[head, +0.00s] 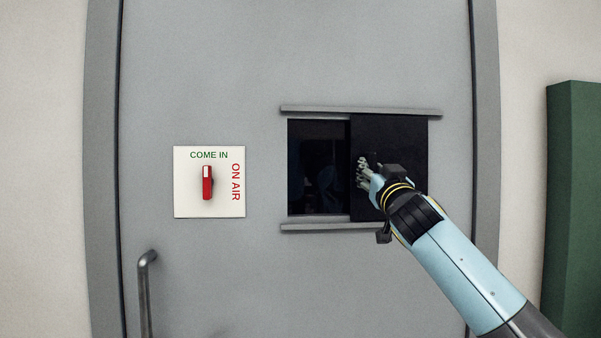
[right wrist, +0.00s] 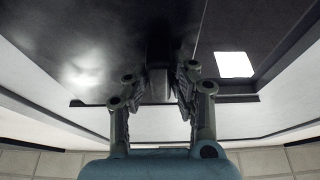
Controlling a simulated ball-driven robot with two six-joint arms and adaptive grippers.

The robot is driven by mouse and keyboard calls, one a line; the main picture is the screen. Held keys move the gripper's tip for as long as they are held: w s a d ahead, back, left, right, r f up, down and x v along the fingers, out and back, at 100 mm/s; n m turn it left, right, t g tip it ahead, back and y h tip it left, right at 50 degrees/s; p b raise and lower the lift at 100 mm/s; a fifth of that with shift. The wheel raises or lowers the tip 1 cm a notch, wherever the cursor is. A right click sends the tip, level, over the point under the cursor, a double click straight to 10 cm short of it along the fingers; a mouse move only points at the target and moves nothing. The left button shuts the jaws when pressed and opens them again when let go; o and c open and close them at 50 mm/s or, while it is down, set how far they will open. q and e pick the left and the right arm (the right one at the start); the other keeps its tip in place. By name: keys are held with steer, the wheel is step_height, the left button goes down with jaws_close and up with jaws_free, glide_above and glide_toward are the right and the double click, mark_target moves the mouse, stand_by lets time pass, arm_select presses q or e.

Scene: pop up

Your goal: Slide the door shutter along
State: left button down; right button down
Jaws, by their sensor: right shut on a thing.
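The door shutter (head: 400,135) is a black panel between two grey rails on a grey door. It covers the right part of the window (head: 318,165); the left part is uncovered and dark. My right gripper (head: 362,172) is at the shutter's left part, shut on its handle. In the right wrist view the two fingers (right wrist: 160,90) close around a dark handle (right wrist: 159,85) on the shutter (right wrist: 90,50). In the head view the fingers mostly hide the handle. My left gripper is not in view.
A top rail (head: 360,111) and a bottom rail (head: 330,227) edge the window. A sign with a red switch (head: 207,183) is to the left. A door handle (head: 145,290) is at lower left, and a green block (head: 575,200) stands at far right.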

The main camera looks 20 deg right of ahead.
steer(key=shift+w+a+f+b, duration=0.1)
steer(key=shift+w+a+b, duration=0.15)
steer(key=shift+a, duration=0.95)
steer(key=shift+w+a+b, duration=0.15)
steer(key=shift+w+a, duration=0.2)
steer(key=shift+a, duration=0.85)
steer(key=shift+w+a+b, duration=0.25)
steer(key=shift+a+b, duration=0.15)
steer(key=shift+a, duration=0.75)
steer(key=shift+w+a+b, duration=0.2)
steer(key=shift+a+b, duration=0.15)
steer(key=shift+a, duration=0.35)
steer(key=shift+w+a+b, duration=0.15)
steer(key=shift+a+b, duration=0.15)
steer(key=shift+a, duration=0.4)
steer(key=shift+w+a+b, duration=0.2)
steer(key=shift+a+b, duration=0.35)
steer(key=shift+a, duration=0.35)
steer(key=shift+w+a+b, duration=0.2)
steer(key=shift+a+b, duration=0.3)
steer(key=shift+a, duration=0.35)
steer(key=shift+w+a+b, duration=0.2)
steer(key=shift+a+b, duration=0.35)
steer(key=shift+a, duration=0.35)
steer(key=c, duration=1)
jaws_free()
steer(key=shift+c, duration=0.2)
steer(key=shift+r, duration=0.25)
